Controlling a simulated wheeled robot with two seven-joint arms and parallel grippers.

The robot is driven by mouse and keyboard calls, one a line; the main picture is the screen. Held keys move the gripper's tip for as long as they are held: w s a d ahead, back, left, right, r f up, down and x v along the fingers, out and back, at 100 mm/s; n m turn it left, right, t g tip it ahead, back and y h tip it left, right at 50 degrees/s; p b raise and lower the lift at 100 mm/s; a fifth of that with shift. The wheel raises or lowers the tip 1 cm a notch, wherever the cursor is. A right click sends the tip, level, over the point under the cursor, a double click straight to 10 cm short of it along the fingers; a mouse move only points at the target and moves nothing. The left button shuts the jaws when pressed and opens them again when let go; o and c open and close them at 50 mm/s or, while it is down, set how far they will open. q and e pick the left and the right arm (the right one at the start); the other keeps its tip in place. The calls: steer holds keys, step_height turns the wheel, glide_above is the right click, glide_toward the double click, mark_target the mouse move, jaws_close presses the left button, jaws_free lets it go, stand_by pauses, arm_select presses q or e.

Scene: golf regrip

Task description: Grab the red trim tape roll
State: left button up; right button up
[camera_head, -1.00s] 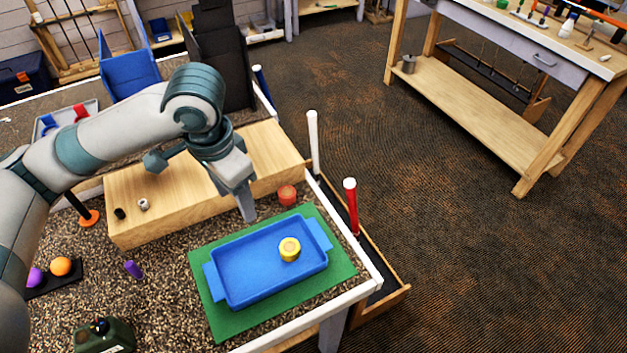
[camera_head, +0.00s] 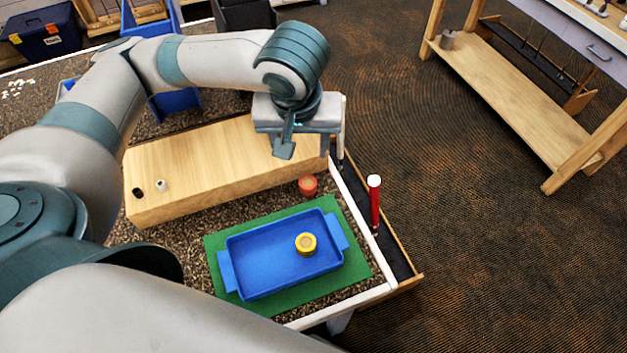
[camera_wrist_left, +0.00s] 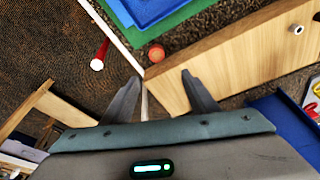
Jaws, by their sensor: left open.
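The red tape roll (camera_head: 307,186) stands on the speckled bench top, between the front right end of the wooden block and the green mat. It also shows in the left wrist view (camera_wrist_left: 156,54), beyond my fingertips and roughly between their lines. My left gripper (camera_head: 285,148) is above the right end of the wooden block, behind the roll and apart from it. In the left wrist view its two fingers (camera_wrist_left: 161,77) are spread with nothing between them. My right gripper is not in view.
The wooden block (camera_head: 200,170) lies close behind the roll. A blue tray (camera_head: 270,268) with a yellow roll (camera_head: 306,243) sits on the green mat (camera_head: 352,270) in front. A red club grip (camera_head: 375,200) stands upright at the right, past the bench's white edge.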

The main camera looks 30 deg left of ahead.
arm_select(q)
steer(key=shift+f, duration=0.1)
steer(key=b, duration=0.1)
glide_toward(307, 180)
steer(key=shift+s+a+f, duration=0.15)
steer(key=shift+a+f, duration=0.1)
steer(key=shift+f, duration=0.5)
steer(key=shift+f, duration=0.15)
steer(key=shift+d+f, duration=0.15)
steer(key=shift+f, duration=0.45)
steer(key=shift+d+p+x, duration=0.1)
steer(key=shift+p+x, duration=0.1)
steer(key=shift+x, duration=0.8)
steer(key=shift+d+p+x, duration=0.15)
steer(key=shift+p+x, duration=0.05)
steer(key=shift+x, duration=0.8)
steer(key=c, duration=1.1)
